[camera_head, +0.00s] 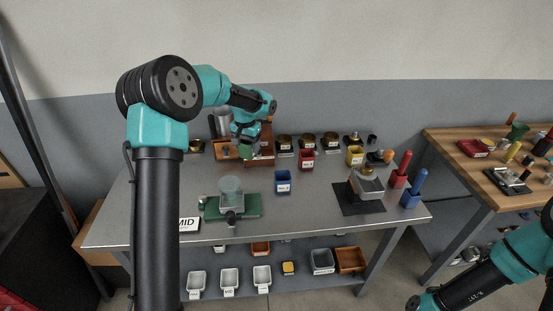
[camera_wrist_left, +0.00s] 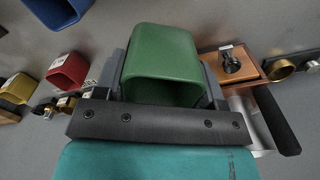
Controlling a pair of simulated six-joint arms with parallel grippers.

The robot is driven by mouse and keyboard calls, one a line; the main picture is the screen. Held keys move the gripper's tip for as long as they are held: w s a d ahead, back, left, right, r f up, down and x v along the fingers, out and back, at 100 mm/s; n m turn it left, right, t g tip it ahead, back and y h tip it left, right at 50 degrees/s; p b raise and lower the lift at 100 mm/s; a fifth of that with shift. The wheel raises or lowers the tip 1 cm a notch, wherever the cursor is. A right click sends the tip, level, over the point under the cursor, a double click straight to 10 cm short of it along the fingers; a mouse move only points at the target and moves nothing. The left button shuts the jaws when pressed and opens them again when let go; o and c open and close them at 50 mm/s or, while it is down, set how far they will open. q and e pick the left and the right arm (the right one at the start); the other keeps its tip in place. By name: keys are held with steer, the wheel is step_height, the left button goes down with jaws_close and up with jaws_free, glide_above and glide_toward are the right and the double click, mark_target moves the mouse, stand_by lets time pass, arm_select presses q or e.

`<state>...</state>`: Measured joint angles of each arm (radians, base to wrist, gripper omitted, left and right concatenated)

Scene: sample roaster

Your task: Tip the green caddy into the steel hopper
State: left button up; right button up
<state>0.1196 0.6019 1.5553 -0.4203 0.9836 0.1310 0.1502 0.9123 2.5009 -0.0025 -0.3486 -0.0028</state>
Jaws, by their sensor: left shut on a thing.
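The green caddy (camera_head: 247,152) is held in my left gripper (camera_head: 246,142), above the back part of the steel table. In the left wrist view the green caddy (camera_wrist_left: 165,50) fills the space between the two grey fingers, which press on its sides. Its contents cannot be made out. A grey metal cylinder (camera_head: 220,122) stands behind my left arm, partly hidden. A grey metal piece with a wooden knob (camera_head: 365,184) stands on a black mat at the right. I cannot tell which is the steel hopper. My right arm enters at lower right; its fingers do not show.
A blue caddy (camera_head: 283,182), a red caddy (camera_head: 306,159) and a yellow caddy (camera_head: 354,155) stand right of the gripper. A glass vessel (camera_head: 231,190) sits on a green base (camera_head: 248,206) in front. A wooden box (camera_head: 226,153) is close by. The table's front middle is clear.

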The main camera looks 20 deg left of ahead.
arm_select(q)
steer(key=s+a+r+n, duration=0.2)
steer(key=s+a, duration=0.2)
steer(key=a, duration=0.8)
steer(key=s+a+r+n, duration=0.2)
steer(key=s+a+r, duration=0.15)
steer(key=a, duration=0.85)
steer(key=s+a+r+n, duration=0.2)
steer(key=s+a, duration=0.3)
steer(key=a, duration=0.7)
steer(key=s+a+r+n, duration=0.1)
steer(key=s+a+r, duration=0.3)
steer(key=s, duration=0.6)
steer(key=s+a+r+n, duration=0.1)
steer(key=s+a+r, duration=0.3)
steer(key=s+a, duration=0.4)
steer(key=s+a+r+n, duration=0.1)
steer(key=s+a+r, duration=0.2)
steer(key=s, duration=1.1)
steer(key=a, duration=0.3)
steer(key=shift+r+n, duration=0.4)
steer(key=shift+a, duration=0.1)
